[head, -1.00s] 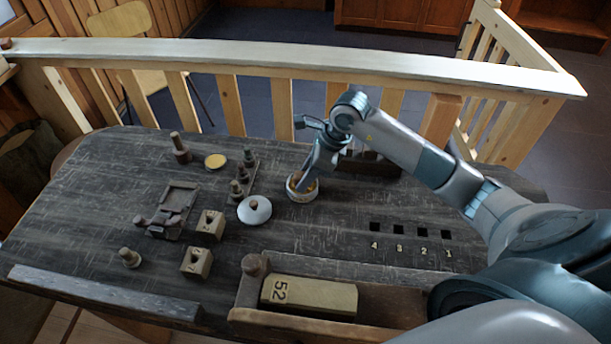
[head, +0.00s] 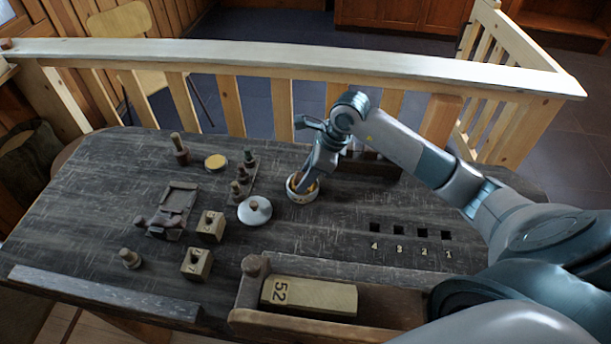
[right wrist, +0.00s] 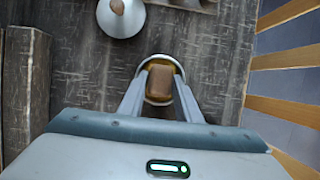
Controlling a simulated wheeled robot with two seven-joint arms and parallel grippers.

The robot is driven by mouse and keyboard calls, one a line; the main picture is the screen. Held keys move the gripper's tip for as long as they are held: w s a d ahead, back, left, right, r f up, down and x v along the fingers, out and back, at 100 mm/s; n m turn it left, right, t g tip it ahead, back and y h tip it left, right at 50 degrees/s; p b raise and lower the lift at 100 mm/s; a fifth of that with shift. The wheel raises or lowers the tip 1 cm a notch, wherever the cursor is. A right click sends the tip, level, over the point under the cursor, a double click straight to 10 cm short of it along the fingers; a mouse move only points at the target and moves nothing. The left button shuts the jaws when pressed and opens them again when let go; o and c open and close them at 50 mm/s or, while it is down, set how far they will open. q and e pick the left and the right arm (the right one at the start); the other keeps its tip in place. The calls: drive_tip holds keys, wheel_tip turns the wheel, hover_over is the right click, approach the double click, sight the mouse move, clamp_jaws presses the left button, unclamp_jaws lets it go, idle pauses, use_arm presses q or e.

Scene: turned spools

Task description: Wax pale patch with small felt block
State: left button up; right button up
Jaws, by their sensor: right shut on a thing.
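My right gripper (head: 306,184) reaches down into a small white pot (head: 302,198) near the far middle of the table. In the right wrist view its fingers are shut on a small brown block (right wrist: 160,79), which sits within the rim of the pot (right wrist: 149,60). Yellowish stuff shows inside the pot around the block. The block's underside is hidden. A white lid (head: 254,212) with a brown knob lies on the table beside the pot. I cannot make out for certain which surface is the pale patch. My left gripper is not in view.
A wooden trough (head: 245,297) at the front holds a long block marked 52 (head: 309,295). Pegs (head: 180,150), numbered blocks (head: 197,263), a yellow disc (head: 216,161) and a small frame (head: 178,199) stand on the left. A railing (head: 300,63) runs behind. Numbered square holes (head: 398,229) lie at right.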

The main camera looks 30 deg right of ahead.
drive_tip(key=shift+r+p, duration=1.45)
drive_tip(key=shift+r, duration=1.95)
drive_tip(key=shift+s+a+r+n+g, duration=0.1)
drive_tip(key=shift+s+a+n+g, duration=0.05)
drive_tip(key=shift+a+n, duration=0.35)
drive_tip(key=shift+s+a+n+g, duration=0.1)
drive_tip(key=shift+a+n+g, duration=0.05)
drive_tip(key=shift+a+n, duration=0.3)
drive_tip(key=s+a+r+n+g+h+b, duration=0.1)
drive_tip(key=s+n, duration=0.4)
drive_tip(key=n, duration=0.6)
drive_tip(key=s+a+r+n+g+h+b, duration=0.2)
drive_tip(key=s+a+r+n+g, duration=0.2)
drive_tip(key=n, duration=0.8)
drive_tip(key=shift+s+a+r+g+h, duration=0.35)
drive_tip(key=shift+s+r+g, duration=0.1)
drive_tip(key=shift+g, duration=0.25)
drive_tip(key=shift+n, duration=0.25)
